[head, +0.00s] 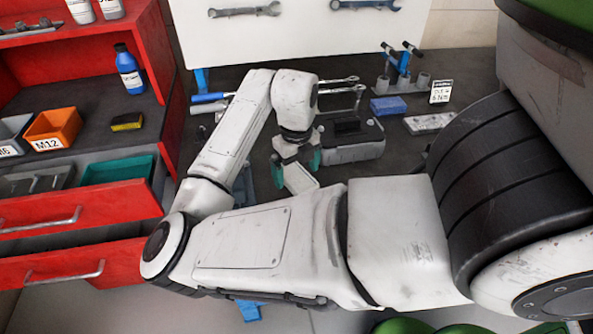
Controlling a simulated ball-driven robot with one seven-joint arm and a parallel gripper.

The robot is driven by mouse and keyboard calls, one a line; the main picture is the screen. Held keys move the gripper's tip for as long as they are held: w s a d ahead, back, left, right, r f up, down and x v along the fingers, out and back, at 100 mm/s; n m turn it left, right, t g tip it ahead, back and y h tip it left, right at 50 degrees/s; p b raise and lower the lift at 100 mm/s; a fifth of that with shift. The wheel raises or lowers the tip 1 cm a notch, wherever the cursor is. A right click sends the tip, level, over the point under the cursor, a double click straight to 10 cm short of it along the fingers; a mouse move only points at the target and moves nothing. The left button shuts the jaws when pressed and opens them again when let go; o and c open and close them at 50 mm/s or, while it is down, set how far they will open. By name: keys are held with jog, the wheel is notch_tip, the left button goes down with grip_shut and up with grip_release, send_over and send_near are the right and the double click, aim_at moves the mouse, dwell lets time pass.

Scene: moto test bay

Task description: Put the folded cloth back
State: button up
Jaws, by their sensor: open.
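A small blue folded pad (388,105), which looks like the folded cloth, lies flat on the dark bench top (225,83) to the right of the grey case. My gripper (297,178) is over the front part of the bench, left of and nearer than the blue pad, and well apart from it. Its teal fingertips are spread, with a pale block-like shape showing between or below them; I cannot tell if that is part of the gripper or a separate thing. My arm hides much of the bench front.
A grey case (350,140) stands right beside my gripper. A light grey flat item (430,122), a small sign (441,92) and a tool stand (402,68) are near the pad. Left is a red cabinet (80,205) with open drawers, an orange bin (53,128) and a blue bottle (128,71).

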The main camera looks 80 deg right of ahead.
aim_at(297, 174)
notch_tip(297, 174, up, 11)
jog(key=shift+r, duration=0.15)
dwell(0.4)
